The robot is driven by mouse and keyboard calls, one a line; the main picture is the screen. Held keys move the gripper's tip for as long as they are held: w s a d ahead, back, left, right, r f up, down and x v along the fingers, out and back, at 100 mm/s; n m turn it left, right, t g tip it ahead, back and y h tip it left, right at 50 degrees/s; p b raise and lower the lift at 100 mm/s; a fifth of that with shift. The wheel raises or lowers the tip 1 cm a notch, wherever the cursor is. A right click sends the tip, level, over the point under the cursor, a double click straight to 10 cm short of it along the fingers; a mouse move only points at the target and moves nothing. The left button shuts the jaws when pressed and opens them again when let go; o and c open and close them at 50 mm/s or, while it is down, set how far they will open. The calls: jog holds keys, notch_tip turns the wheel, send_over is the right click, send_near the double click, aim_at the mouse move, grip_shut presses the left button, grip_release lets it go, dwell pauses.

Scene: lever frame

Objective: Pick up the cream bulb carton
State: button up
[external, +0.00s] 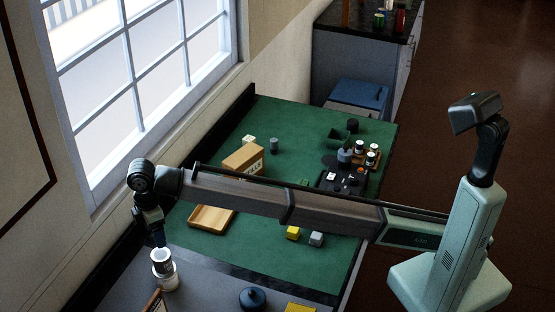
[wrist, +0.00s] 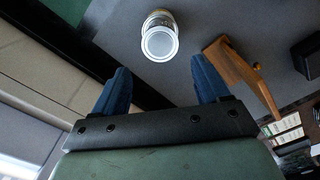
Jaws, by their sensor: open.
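I cannot identify the cream bulb carton with certainty. A small pale cream box (external: 249,140) stands at the back of the green mat, too small to read. Pale boxes with dark print (wrist: 286,136) show at the lower right edge of the wrist view, partly cut off. My gripper (external: 160,244) is at the left end of the reaching arm, pointing down over the grey counter. In the wrist view its two blue fingers (wrist: 160,78) are spread apart with nothing between them. A white-topped can (wrist: 159,43) stands just beyond the fingertips; it also shows in the external view (external: 164,276).
A brown cardboard box (external: 243,159), a wooden tray (external: 211,217), a yellow block (external: 293,232) and a grey block (external: 316,239) sit on the green mat (external: 262,245). A wooden holder (wrist: 238,72) stands right of the can. A dark blue lidded pot (external: 252,298) is at the front.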

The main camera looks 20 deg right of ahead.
jog(key=w+d+m, duration=0.1)
jog(key=w+d, duration=0.2)
jog(key=w, duration=0.5)
jog(key=w+d+m, duration=0.1)
jog(key=w+d, duration=0.3)
jog(key=w, duration=0.4)
jog(key=m+t+y, duration=0.2)
jog(key=m+t, duration=0.1)
jog(key=m, duration=0.8)
send_near(249, 138)
jog(key=shift+g, duration=0.3)
jog(key=x, duration=0.6)
jog(key=shift+w+d+f, duration=0.1)
jog(key=shift+d+f, duration=0.15)
jog(key=shift+a+x, duration=0.15)
jog(key=shift+x, duration=1.25)
jog(key=shift+a+x, duration=0.1)
jog(key=shift+x, duration=1.3)
jog(key=shift+w+r, duration=0.1)
jog(key=shift+w, duration=0.05)
jog(key=c, duration=1)
